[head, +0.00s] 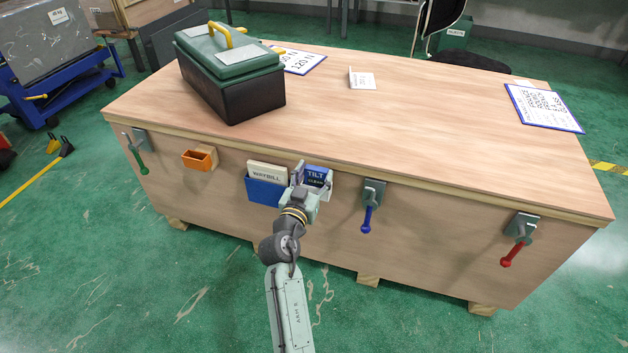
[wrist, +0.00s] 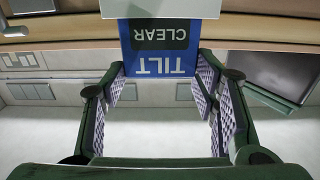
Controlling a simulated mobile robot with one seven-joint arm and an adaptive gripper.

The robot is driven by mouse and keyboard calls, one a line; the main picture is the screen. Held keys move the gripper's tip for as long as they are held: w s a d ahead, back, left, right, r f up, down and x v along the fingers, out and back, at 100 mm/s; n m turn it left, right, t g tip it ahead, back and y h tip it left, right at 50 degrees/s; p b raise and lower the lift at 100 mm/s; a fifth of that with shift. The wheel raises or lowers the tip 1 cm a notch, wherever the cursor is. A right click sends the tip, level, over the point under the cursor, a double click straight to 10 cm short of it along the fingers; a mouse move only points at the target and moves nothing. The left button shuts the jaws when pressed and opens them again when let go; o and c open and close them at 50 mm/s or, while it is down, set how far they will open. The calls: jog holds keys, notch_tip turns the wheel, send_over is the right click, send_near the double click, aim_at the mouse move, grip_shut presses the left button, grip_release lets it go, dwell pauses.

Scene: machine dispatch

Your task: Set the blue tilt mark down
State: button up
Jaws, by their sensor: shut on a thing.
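The blue tilt mark (head: 317,177), a plate lettered TILT and CLEAR, is at the front face of the wooden crate. In the wrist view the tilt mark (wrist: 160,64) appears upside down between my fingers. My gripper (head: 313,181) is shut on it by its side edges; the gripper also shows in the wrist view (wrist: 160,76). A pale holder (wrist: 160,9) covers the mark's lower edge in the wrist view. I cannot tell whether the mark rests on the holder's bottom.
A blue pocket (head: 264,191) with a white WAYBILL card (head: 267,173) is just left of my gripper. A blue-handled lever (head: 367,218) is to the right. An orange bin (head: 198,160) is farther left. The crate top (head: 400,130) has wide clear room.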

jog(key=shift+f, duration=0.9)
jog(key=shift+f, duration=0.15)
jog(key=o, duration=1.2)
jog(key=shift+r, duration=0.25)
jog(key=b+v, duration=0.3)
jog(key=v, duration=0.9)
